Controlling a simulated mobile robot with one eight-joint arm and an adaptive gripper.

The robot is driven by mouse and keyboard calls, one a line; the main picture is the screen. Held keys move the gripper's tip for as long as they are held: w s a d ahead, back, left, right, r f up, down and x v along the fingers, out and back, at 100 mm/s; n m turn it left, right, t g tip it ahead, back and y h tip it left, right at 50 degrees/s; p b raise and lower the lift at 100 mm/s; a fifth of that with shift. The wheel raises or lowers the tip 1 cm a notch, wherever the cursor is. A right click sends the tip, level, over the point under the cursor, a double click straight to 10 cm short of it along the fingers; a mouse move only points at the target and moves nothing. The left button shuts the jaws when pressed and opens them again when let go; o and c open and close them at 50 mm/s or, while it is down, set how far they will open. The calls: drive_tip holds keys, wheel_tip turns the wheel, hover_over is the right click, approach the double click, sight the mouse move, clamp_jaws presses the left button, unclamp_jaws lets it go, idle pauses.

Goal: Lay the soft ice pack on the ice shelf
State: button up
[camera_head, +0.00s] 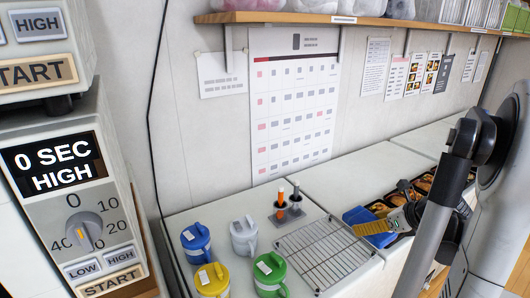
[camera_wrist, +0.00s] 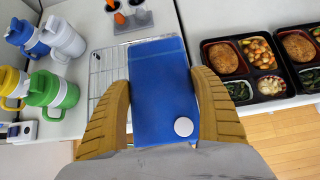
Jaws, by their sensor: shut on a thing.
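The blue soft ice pack (camera_wrist: 160,85), with a white round cap, is between the two ridged tan fingers of my gripper (camera_wrist: 161,78) in the wrist view. My gripper is shut on it by its sides. In the head view the pack (camera_head: 357,215) shows partly, behind a finger of my gripper (camera_head: 374,227). A bare wire rack (camera_head: 325,258) lies on the white counter; I take it as the ice shelf. In the wrist view the pack covers the right part of the rack (camera_wrist: 103,70); its height above it is unclear.
Blue, white, yellow and green jugs (camera_head: 270,273) stand left of the rack. Filled bento trays (camera_wrist: 240,70) lie to the right. A wooden shelf (camera_head: 360,20) runs along the wall above.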

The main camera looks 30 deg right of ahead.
drive_tip(key=w+a+r+n+y+b, duration=0.1)
drive_tip(key=w+a, duration=0.5)
drive_tip(key=a, duration=0.3)
drive_tip(key=w+a+r, duration=0.1)
drive_tip(key=w+a, duration=0.5)
drive_tip(key=a, duration=0.3)
drive_tip(key=w+a+r, duration=0.1)
drive_tip(key=w+a, duration=0.1)
drive_tip(key=a, duration=0.7)
drive_tip(key=w+a+r+n+y+b, duration=0.1)
drive_tip(key=a, duration=0.9)
drive_tip(key=shift+w+a+r+n, duration=0.3)
drive_tip(key=shift+w+r, duration=0.05)
drive_tip(key=shift+w, duration=0.05)
